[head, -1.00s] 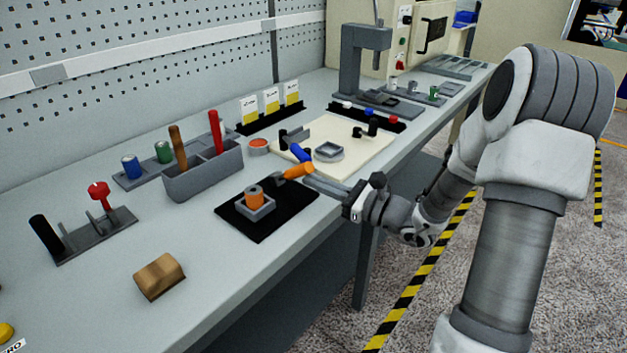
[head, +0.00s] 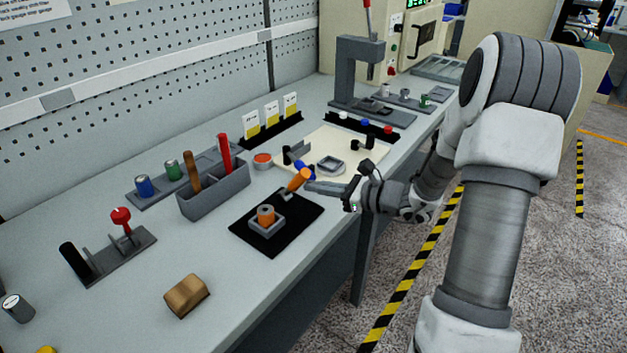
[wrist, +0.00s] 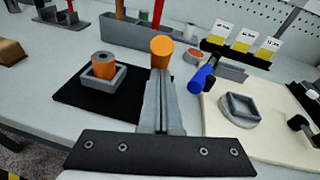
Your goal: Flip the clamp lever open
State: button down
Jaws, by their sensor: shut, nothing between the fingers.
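The orange-handled clamp lever (head: 299,180) stands at the right corner of a black mat (head: 262,240), tilted up toward the right. In the wrist view its orange grip (wrist: 162,48) shows nearly end-on, just beyond my fingertips. My gripper (head: 312,186) is shut and empty, reaching in from the right beside the lever; I cannot tell whether it touches. It also shows in the wrist view (wrist: 160,78), where its fingers hide the lever's base. An orange spool (head: 266,215) sits in a square grey holder (head: 281,226) on the mat.
A blue handle (wrist: 201,77) stands close right of my fingers, on a cream board (wrist: 222,120) with a grey square dish (wrist: 241,107). Behind is a grey tool bin (head: 214,195). A wooden block (head: 186,296) lies left; the bench front is clear.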

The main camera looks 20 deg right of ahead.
aim_at(310, 172)
jog(key=r+p, duration=0.1)
jog(key=p, duration=0.1)
jog(key=w+r+g+h+p, duration=0.1)
jog(key=p, duration=0.1)
jog(key=a+r+g+p, duration=0.1)
jog(key=shift+w+a+r+h+p, duration=0.1)
jog(key=shift+w+h+p, duration=0.2)
jog(key=shift+h+p, duration=0.1)
jog(key=w+g+p, duration=0.1)
jog(key=p, duration=0.2)
jog(key=w+a+r+g+h+p, duration=0.1)
jog(key=p, duration=0.2)
jog(key=shift+a+r+m+h, duration=0.15)
jog(key=shift+r+m+h, duration=0.1)
jog(key=shift+m+h, duration=0.05)
jog(key=w+g+p, duration=0.1)
jog(key=p, duration=0.2)
jog(key=shift+a+r+h, duration=0.15)
jog(key=shift+a+h, duration=0.25)
jog(key=shift+w+a+g+h+p, duration=0.3)
jog(key=shift+w+g+p, duration=0.1)
jog(key=shift+p, duration=0.45)
jog(key=shift+w+a+p, duration=0.65)
jog(key=shift+w+a, duration=0.05)
jog(key=shift+w, duration=0.25)
jog(key=shift+w+a, duration=0.1)
jog(key=shift+a, duration=0.05)
jog(key=shift+r, duration=0.1)
